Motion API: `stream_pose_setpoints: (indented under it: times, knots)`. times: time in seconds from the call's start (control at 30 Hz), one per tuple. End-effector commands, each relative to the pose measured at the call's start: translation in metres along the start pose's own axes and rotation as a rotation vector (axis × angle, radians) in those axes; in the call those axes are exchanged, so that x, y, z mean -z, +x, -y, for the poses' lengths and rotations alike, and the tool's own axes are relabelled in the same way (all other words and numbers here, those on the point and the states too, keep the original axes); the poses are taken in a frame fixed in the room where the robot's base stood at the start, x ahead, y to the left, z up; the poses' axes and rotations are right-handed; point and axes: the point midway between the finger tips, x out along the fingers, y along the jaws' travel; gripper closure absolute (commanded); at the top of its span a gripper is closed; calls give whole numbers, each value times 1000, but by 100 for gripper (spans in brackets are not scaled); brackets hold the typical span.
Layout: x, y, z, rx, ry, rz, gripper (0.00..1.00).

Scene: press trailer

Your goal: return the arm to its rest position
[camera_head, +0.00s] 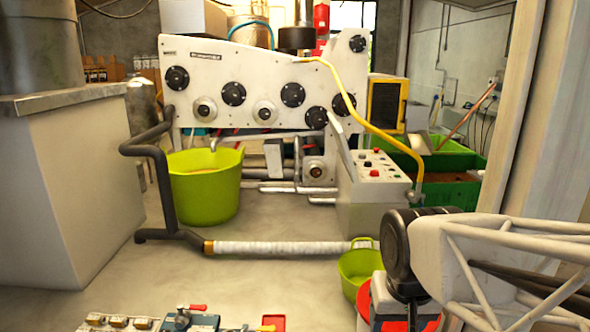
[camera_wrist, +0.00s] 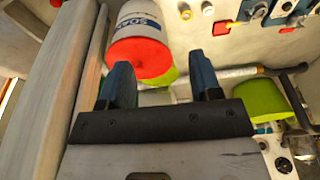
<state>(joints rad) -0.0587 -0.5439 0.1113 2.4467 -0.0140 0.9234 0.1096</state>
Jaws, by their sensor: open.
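My gripper (camera_wrist: 163,82) shows in the wrist view with its two blue fingers spread apart. Nothing is held between them. Beyond the fingers is a white bucket (camera_wrist: 138,18) with a red end (camera_wrist: 140,57) and blue lettering. I cannot tell how far the fingers are from it. In the head view a pale lattice structure with a dark round part fills the lower right. I cannot make out the gripper's fingers there.
A large white machine (camera_head: 240,75) with black knobs stands at the back. A big green tub (camera_head: 205,195), a small green tub (camera_head: 358,270), a grey hose (camera_head: 290,247) and a control box (camera_head: 375,195) are around the floor.

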Motion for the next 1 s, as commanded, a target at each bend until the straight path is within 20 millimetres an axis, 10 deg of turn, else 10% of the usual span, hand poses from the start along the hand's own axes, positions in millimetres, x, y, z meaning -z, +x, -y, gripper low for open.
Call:
stream_pose_setpoints:
  times: [0.33,1.0]
  knots:
    - [-48,-7,-24,-10,-22,-27,42]
    - [-51,-7,-25,-10,-25,-28,42]
